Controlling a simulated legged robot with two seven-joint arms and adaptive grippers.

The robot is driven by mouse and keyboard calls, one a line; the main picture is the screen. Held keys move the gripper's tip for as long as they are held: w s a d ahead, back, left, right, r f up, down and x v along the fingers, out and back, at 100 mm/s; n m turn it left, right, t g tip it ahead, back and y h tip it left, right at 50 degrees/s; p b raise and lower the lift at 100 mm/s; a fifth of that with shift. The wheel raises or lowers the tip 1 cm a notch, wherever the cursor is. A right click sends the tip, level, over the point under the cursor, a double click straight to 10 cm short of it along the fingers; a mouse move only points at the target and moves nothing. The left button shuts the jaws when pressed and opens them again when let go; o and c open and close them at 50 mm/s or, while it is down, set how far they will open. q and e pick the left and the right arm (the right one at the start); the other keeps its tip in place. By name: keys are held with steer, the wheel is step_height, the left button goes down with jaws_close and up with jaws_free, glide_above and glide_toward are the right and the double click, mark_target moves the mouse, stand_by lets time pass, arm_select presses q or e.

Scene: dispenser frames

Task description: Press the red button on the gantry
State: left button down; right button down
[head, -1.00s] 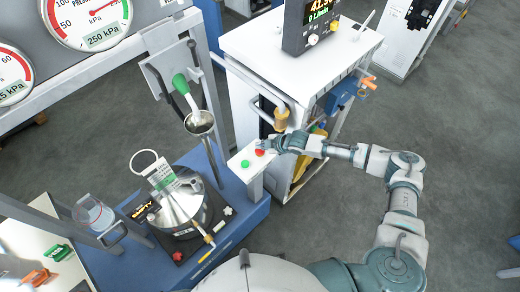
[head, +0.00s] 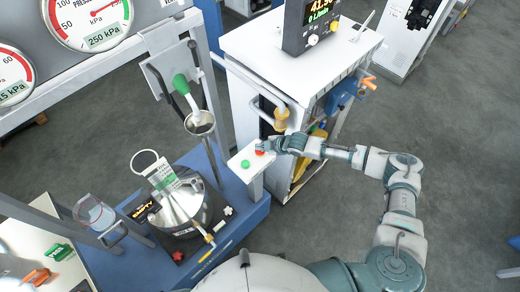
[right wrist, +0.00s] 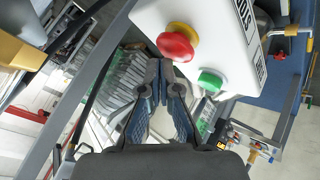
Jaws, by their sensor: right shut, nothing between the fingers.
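The red button (head: 260,153) sits on a white control box (head: 243,163) on the blue gantry base, with a green button (head: 245,163) beside it. In the right wrist view the red button (right wrist: 178,42) is a round mushroom head on a yellow collar, and the green button (right wrist: 211,81) is to its lower right. My right gripper (head: 264,145) is at the red button in the head view and partly covers it. In the right wrist view its shut, empty fingertips (right wrist: 160,68) are just below the red button; I cannot tell whether they touch it. My left gripper is not in view.
A metal vessel (head: 182,210) with a tag stands on the blue base (head: 235,225) left of the box. A white cabinet (head: 255,50) with a display stands behind my gripper. Pressure gauges (head: 90,20) hang at the upper left. Grey floor is open at the right.

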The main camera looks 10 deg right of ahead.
steer(key=shift+f, duration=0.45)
stand_by(0.3)
stand_by(0.3)
steer(key=shift+d+r+p, duration=0.1)
steer(key=shift+r+p, duration=0.8)
steer(key=shift+p, duration=0.05)
step_height(320, 180, up, 5)
steer(key=p, duration=0.5)
steer(key=shift+r, duration=0.1)
stand_by(0.4)
